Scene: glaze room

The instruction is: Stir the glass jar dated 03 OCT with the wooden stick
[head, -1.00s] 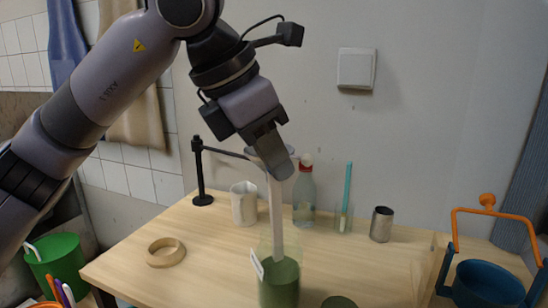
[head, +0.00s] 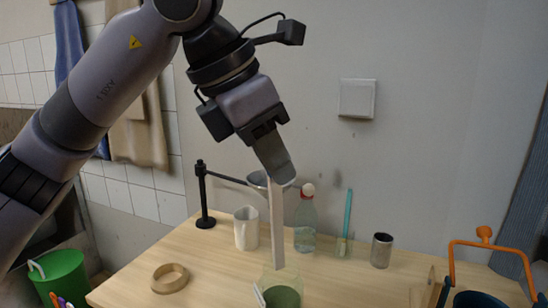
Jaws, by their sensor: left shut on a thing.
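My left gripper (head: 275,165) is shut on the upper end of a pale wooden stick (head: 277,225), which hangs almost upright. Below it stands a glass jar (head: 281,274) with green glaze in its lower part; the picture's bottom edge cuts it off. The stick's lower end is at the jar's mouth, above the glaze; I cannot tell if it is just inside the rim. A white tag (head: 259,295) sticks out at the jar's left side; its writing cannot be read. My right gripper is not in view.
Behind the jar stand a white jug (head: 246,233), a spray bottle (head: 305,230), a glass with a teal brush (head: 346,222) and a metal cup (head: 381,250). A black stand (head: 203,195) holds a funnel-like bowl. A wooden ring (head: 170,279) lies left on the table (head: 215,275).

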